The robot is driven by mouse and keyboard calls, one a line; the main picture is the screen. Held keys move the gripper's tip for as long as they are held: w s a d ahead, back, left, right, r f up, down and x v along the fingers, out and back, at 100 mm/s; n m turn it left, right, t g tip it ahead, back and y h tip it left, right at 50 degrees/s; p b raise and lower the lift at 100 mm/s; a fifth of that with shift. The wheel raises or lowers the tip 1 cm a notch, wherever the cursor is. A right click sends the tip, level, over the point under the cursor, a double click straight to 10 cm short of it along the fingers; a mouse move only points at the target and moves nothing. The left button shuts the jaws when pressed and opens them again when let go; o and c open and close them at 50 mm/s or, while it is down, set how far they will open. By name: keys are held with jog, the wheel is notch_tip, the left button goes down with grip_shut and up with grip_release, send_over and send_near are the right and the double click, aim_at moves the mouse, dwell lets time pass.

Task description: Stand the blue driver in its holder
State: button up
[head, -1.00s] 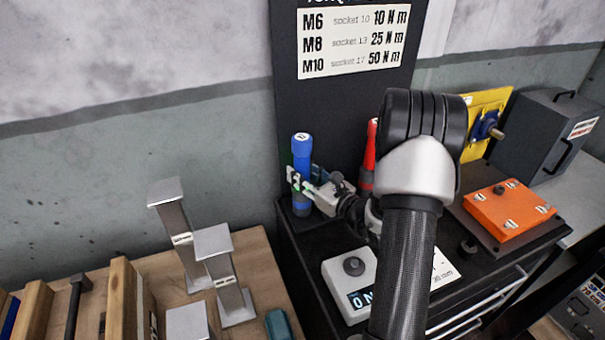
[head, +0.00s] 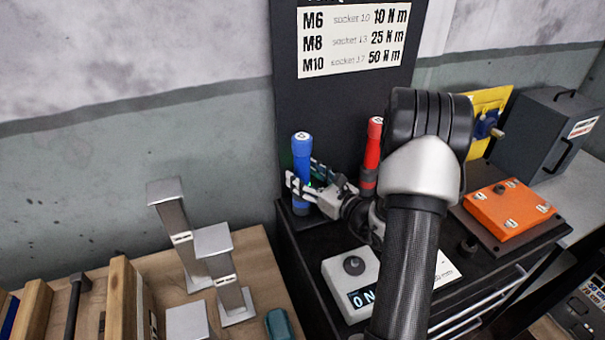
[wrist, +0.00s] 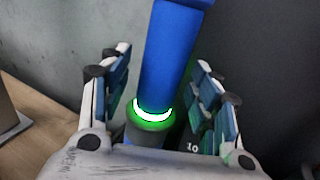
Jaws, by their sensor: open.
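The blue driver (head: 301,151) stands upright at the back left of the black cart, against the dark panel. In the wrist view the blue driver (wrist: 171,58) shows a lit green ring near its lower part. My gripper (head: 302,190) is at the driver's lower half. In the wrist view my gripper (wrist: 160,95) is open, with one finger on each side of the driver and gaps between. The holder under the driver is mostly hidden, so its seating cannot be seen fully.
A red driver (head: 371,150) stands to the right, partly behind my arm. A white box with a display (head: 349,282) sits in front. An orange block (head: 505,208) lies on the right. Metal posts (head: 178,236) stand on the wooden bench at left.

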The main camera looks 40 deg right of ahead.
jog(key=s+d, duration=0.1)
jog(key=s, duration=1)
jog(key=shift+r, duration=0.15)
